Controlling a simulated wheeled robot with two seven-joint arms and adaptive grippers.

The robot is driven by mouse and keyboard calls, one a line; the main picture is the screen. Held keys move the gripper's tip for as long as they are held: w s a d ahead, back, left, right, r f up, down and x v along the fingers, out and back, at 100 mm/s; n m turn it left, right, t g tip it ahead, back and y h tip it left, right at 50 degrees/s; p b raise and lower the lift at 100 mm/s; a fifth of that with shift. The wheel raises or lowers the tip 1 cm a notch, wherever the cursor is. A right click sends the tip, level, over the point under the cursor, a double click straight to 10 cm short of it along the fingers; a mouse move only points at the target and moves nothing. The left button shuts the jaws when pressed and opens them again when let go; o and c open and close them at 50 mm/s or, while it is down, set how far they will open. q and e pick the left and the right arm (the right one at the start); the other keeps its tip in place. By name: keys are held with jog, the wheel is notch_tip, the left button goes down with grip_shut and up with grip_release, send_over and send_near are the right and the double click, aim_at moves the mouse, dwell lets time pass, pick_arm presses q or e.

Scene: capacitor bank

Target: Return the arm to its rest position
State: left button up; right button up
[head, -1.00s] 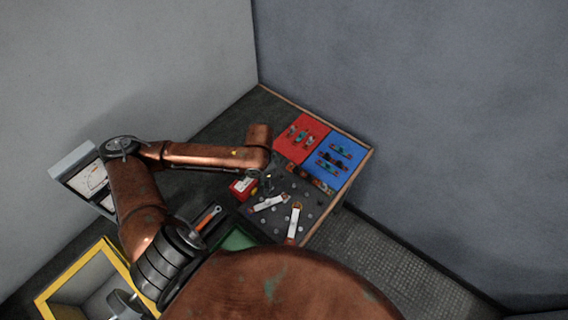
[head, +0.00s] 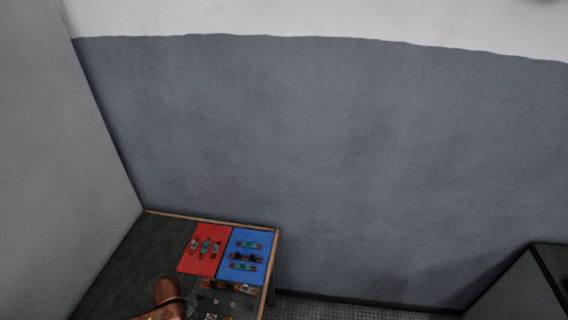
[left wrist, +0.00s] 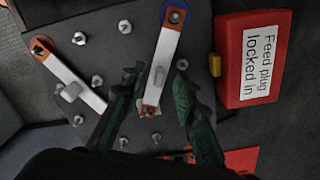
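My left gripper (left wrist: 158,72) shows in the left wrist view with its two dark green fingers apart. Nothing is clearly held between them. A white bar with orange ends (left wrist: 163,58) lies on the grey studded panel (left wrist: 118,20), seen between and beyond the fingertips. A second white bar (left wrist: 72,80) lies slanted to the left on the same panel. In the head view only a copper piece of my left arm shows at the bottom edge; the left gripper is out of that view. My right gripper is in neither view.
A red box labelled "Feed plug locked in" (left wrist: 228,70) stands beside the panel. In the head view, a red mat (head: 196,262) and a blue mat (head: 238,243) with small parts lie at the table's far corner. Walls stand close behind the table.

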pick_arm(q)
jog(key=shift+f, duration=0.65)
jog(key=shift+s+d+f, duration=0.1)
jog(key=shift+s+f, duration=0.05)
jog(key=shift+f, duration=0.35)
jog(key=shift+r, duration=0.1)
jog(key=shift+w, duration=0.2)
jog(key=shift+r, duration=0.1)
